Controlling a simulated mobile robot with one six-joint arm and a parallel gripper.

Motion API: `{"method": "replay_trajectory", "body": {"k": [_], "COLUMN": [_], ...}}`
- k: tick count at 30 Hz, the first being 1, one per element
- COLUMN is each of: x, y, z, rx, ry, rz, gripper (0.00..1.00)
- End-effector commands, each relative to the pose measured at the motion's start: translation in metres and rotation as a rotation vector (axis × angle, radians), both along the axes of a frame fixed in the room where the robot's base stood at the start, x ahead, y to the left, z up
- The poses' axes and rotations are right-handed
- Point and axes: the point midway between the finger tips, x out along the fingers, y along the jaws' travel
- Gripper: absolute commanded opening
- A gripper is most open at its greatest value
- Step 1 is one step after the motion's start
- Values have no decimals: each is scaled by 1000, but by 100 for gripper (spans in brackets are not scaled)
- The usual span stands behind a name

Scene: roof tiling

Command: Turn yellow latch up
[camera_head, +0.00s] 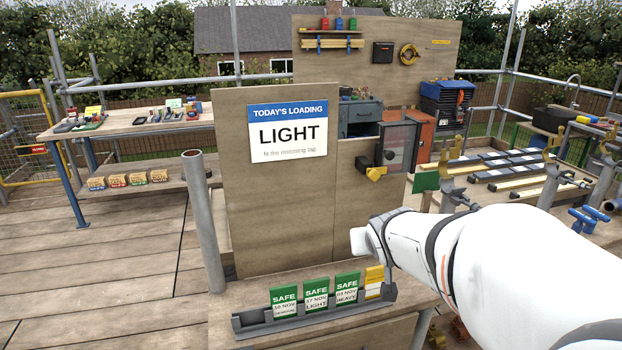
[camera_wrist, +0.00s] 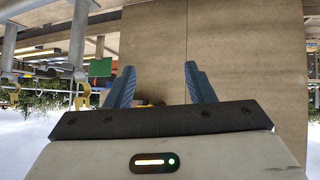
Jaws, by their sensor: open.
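The yellow latch (camera_head: 376,173) sits low on the left side of a small grey box with a clear door (camera_head: 397,146), mounted at the right edge of the wooden board. It looks roughly level, with a blocky end to the left. My gripper (camera_wrist: 158,88) is open and empty in the wrist view, its two blue fingers apart in front of plain board. In the head view my white arm reaches in from the right, below the latch and apart from it; the fingers are hidden there. I cannot make out the latch in the wrist view, which looks upside down.
A grey rack (camera_head: 315,318) with green SAFE tags and a yellow tag stands on the bench below. A sign reading LIGHT (camera_head: 290,132) is on the board (camera_head: 280,215). A green plate (camera_head: 425,181) sticks out right of the latch. A metal post (camera_head: 203,220) stands left.

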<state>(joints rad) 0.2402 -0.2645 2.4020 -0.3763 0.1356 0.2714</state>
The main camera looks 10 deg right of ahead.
Motion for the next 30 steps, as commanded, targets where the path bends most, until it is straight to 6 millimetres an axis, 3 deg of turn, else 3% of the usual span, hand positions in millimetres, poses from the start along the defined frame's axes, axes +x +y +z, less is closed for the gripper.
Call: {"method": "replay_trajectory", "body": {"k": [3, 9, 20, 30], "x": [42, 82, 97, 147], "y": [-38, -71, -81, -78], "z": [10, 30, 44, 45], "rx": [-33, -22, 45, 46], "ry": [-207, -502, -703, -705], "rz": [10, 127, 278, 282], "gripper": [49, 49, 49, 49]}}
